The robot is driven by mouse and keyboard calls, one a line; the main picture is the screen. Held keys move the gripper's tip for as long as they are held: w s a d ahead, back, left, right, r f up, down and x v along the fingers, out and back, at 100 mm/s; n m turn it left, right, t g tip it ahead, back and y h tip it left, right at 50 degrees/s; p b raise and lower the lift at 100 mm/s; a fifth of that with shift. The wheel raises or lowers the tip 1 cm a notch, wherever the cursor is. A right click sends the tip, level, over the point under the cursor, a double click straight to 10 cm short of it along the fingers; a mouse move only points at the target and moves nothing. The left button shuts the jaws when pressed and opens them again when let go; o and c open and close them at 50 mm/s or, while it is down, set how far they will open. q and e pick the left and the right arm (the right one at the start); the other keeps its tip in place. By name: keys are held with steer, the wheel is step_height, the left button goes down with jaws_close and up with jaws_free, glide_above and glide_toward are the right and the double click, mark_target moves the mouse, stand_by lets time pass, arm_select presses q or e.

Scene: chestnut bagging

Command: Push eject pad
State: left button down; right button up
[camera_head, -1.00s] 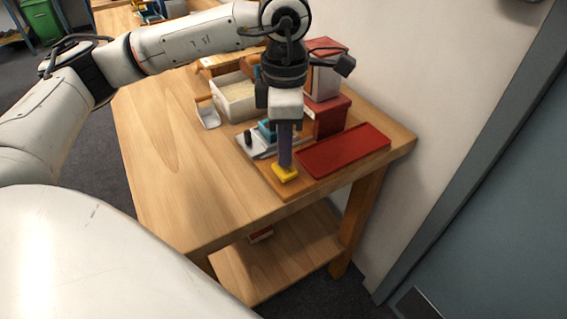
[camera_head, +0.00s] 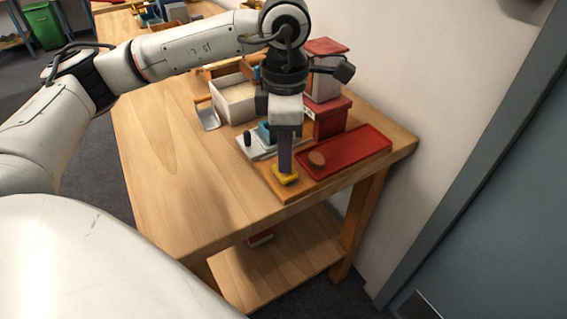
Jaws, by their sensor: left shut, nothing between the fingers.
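The yellow pad (camera_head: 289,180) sits at the front corner of a wooden board on the table, left of the red tray. My left gripper (camera_head: 285,165) points straight down, shut and empty, with its fingertips at the top of the pad. They look to be touching it, but the fingers hide part of its top. A small brown round piece (camera_head: 317,159) lies on the left part of the red tray (camera_head: 355,152). My right gripper is not in view.
A red and grey machine (camera_head: 330,115) stands behind the tray. A white box (camera_head: 236,101) with pale contents and a metal scoop (camera_head: 208,118) are farther left. The wooden table (camera_head: 175,170) is clear on its left, and a wall runs along the right.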

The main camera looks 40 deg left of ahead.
arm_select(q)
step_height(320, 180, up, 7)
steer(key=p, duration=0.4)
steer(key=shift+r, duration=0.1)
steer(key=shift+s, duration=0.1)
stand_by(0.4)
